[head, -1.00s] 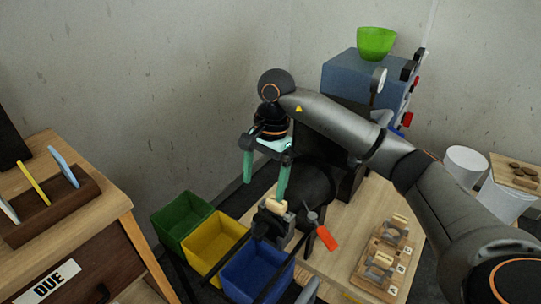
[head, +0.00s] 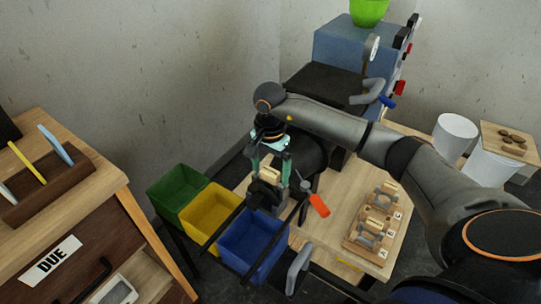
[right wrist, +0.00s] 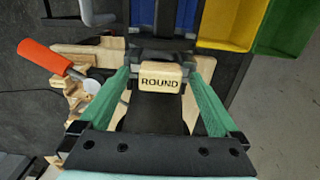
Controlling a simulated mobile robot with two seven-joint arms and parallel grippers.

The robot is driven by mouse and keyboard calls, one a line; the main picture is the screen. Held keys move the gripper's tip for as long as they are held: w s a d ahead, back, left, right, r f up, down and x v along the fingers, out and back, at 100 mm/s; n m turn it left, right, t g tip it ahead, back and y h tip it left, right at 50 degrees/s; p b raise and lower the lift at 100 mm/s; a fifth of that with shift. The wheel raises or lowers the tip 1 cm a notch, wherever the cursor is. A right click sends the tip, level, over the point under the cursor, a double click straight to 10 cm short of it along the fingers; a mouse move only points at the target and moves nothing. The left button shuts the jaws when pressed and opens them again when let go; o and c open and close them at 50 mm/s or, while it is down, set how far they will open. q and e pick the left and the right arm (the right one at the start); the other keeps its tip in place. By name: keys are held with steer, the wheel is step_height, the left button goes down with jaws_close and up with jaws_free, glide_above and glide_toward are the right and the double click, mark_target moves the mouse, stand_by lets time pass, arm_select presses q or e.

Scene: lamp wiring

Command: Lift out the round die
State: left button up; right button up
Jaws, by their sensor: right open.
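The round die, a pale wooden block marked ROUND (right wrist: 161,82), sits in a dark holder on the bench tool; it also shows in the head view (head: 269,174). My right gripper (head: 270,178) is open and points down over it. In the right wrist view, the two green fingers (right wrist: 160,76) stand on either side of the block, with a gap visible on both sides. The lower part of the die is hidden in the holder. My left gripper is not in view.
An orange-handled lever (head: 319,205) is close to the right of the holder. Green (head: 178,190), yellow (head: 208,205) and blue (head: 252,245) bins stand in front and left. A wooden rack (head: 377,222) with several blocks lies on the bench to the right.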

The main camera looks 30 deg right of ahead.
steer(key=shift+f, duration=0.4)
jaws_close()
steer(key=c, duration=0.7)
jaws_free()
jaws_close()
steer(key=shift+r+p, duration=0.35)
steer(key=shift+r, duration=0.4)
